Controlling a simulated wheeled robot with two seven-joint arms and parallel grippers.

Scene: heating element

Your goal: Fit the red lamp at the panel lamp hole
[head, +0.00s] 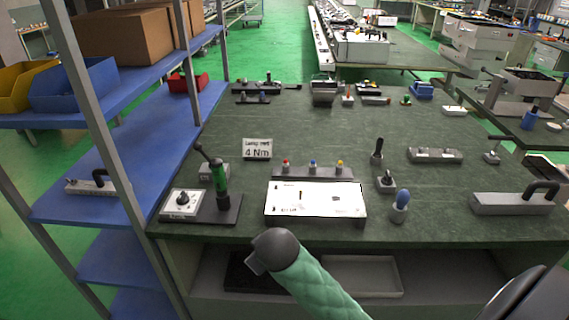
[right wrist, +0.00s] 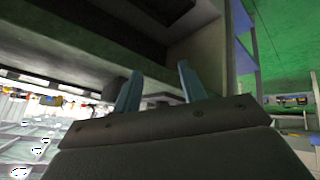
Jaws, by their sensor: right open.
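The red lamp (head: 286,164) stands upright at the left end of a dark rack (head: 299,174), in line with a blue lamp (head: 312,165) and a yellow lamp (head: 339,166). The white panel (head: 316,200) lies just in front of the rack on the dark green bench. Small dark marks show on its face; I cannot tell which is the lamp hole. My right gripper (right wrist: 159,70) is open with nothing between its fingers; its wrist view shows the bench's underside and shelving, not the lamp or panel. My left gripper is not in view.
A blue-knobbed tool (head: 402,198) and black-handled pieces stand to the right. Blue shelving (head: 110,165) borders the bench's left side. The bench middle behind the rack is clear.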

